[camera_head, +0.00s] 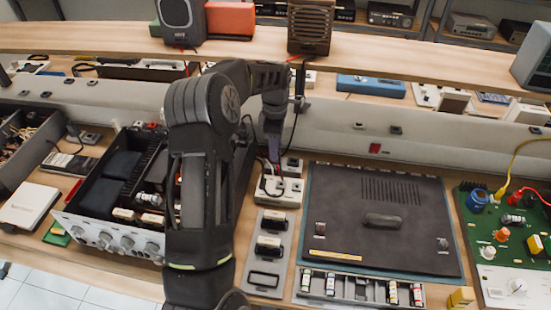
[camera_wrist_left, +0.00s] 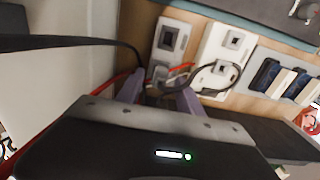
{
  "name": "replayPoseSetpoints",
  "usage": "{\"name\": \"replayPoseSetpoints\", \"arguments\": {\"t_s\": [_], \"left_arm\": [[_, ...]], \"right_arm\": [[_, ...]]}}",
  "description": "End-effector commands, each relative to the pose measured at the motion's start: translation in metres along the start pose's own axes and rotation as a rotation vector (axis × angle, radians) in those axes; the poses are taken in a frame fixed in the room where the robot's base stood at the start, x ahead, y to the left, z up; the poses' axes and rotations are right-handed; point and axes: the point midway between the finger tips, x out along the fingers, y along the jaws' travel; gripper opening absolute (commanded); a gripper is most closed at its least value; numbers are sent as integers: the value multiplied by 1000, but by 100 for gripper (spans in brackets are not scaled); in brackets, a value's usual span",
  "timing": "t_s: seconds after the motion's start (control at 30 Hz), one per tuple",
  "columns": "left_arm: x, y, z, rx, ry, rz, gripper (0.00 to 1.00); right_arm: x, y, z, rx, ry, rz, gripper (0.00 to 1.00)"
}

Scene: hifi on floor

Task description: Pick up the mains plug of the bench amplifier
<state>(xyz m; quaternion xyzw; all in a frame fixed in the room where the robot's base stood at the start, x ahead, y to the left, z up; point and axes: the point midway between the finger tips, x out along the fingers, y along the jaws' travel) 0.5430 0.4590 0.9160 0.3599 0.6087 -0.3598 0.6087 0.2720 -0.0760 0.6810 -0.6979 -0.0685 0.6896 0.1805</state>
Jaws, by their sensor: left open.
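The bench amplifier (camera_head: 100,232) is an open dark chassis with a silver knob panel, left of my arm in the head view. My left gripper (camera_head: 273,165) points down at the back of the bench, above a white socket block (camera_head: 287,190) with a dark cable on it. In the left wrist view my gripper (camera_wrist_left: 159,98) is open, its two purple fingers apart. A small greyish object with orange-red parts (camera_wrist_left: 165,76) shows just beyond and between the fingertips; I cannot tell whether it is the mains plug. A black cable (camera_wrist_left: 90,41) runs toward it from the left.
A dark flat panel (camera_head: 345,215) lies on a mat right of the sockets. A grey strip with black modules (camera_head: 265,255) lies in front of the socket block. A green circuit board (camera_head: 495,215) is at the right. A shelf (camera_head: 400,72) crosses behind.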

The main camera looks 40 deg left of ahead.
Motion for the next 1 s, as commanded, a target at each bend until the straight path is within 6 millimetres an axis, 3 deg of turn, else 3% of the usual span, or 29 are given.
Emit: {"name": "replayPoseSetpoints", "arguments": {"t_s": [0.03, 0.13, 0.77, 1.0], "left_arm": [[13, 0, -1, -1, 0, -1, 44], [20, 0, 0, -1, 0, 0, 44], [19, 0, 0, -1, 0, 1, 44], [19, 0, 0, -1, 0, 1, 25]], "right_arm": [[8, 3, -1, -1, 2, -2, 36], [11, 3, -2, -2, 3, -4, 36], [10, 3, -2, -2, 3, -4, 36], [10, 3, -2, -2, 3, -4, 36]]}}
